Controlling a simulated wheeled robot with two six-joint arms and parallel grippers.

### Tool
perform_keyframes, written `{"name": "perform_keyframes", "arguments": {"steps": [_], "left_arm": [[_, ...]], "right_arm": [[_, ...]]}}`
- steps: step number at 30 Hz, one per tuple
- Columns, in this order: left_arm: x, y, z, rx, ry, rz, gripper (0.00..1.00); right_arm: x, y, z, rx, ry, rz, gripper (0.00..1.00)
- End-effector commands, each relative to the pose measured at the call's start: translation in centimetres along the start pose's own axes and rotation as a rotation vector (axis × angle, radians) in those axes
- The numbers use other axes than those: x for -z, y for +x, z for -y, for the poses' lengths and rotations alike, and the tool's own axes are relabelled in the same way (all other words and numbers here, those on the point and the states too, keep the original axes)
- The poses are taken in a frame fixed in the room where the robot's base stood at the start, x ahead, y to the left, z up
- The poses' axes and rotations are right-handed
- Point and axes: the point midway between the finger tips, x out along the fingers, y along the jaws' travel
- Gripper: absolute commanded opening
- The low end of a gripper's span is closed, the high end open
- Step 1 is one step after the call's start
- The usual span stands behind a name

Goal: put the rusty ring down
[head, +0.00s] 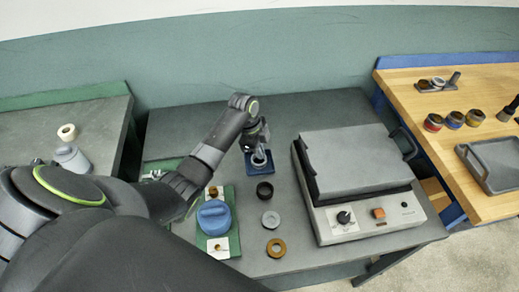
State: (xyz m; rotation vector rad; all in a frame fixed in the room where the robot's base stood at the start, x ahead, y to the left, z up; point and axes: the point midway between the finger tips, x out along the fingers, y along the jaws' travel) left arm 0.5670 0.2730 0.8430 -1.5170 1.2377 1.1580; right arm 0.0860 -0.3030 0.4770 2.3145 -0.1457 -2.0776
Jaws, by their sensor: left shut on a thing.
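My left gripper (259,153) reaches out to the middle of the grey table and points down over a small blue square holder (268,171). It is shut on a small ring, mostly hidden between the fingers; its colour and whether it touches the holder are hard to tell. In front of the holder, a black ring (264,191), a light grey ring (270,219) and a brown ring (276,248) lie in a row, apart from each other. My right gripper is out of view.
A grey machine (355,160) with a closed lid, a knob and an orange switch stands right of the rings. A blue round device (214,217) on a green base stands left. A wooden bench (440,88) at right holds jars and a grey tray (490,165). The table behind the holder is clear.

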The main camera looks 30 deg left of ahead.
Motion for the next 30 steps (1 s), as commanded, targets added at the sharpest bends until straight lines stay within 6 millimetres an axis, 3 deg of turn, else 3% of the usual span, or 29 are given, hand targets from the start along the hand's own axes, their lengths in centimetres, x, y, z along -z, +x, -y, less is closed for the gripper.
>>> {"name": "perform_keyframes", "arguments": {"steps": [2,5,17,30], "left_arm": [[0.0,0.0,0.0,0.0,0.0,0.0,0.0],[0.0,0.0,0.0,-0.001,0.0,0.0,0.16],[0.0,-0.9,0.1,0.003,0.0,0.001,0.16],[-0.1,-9.4,0.1,0.006,0.001,0.002,0.16]], "right_arm": [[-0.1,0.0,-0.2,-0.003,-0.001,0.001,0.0],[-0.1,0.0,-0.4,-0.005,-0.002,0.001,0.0],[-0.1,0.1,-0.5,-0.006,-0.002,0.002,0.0],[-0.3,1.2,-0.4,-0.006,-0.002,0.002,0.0]]}}
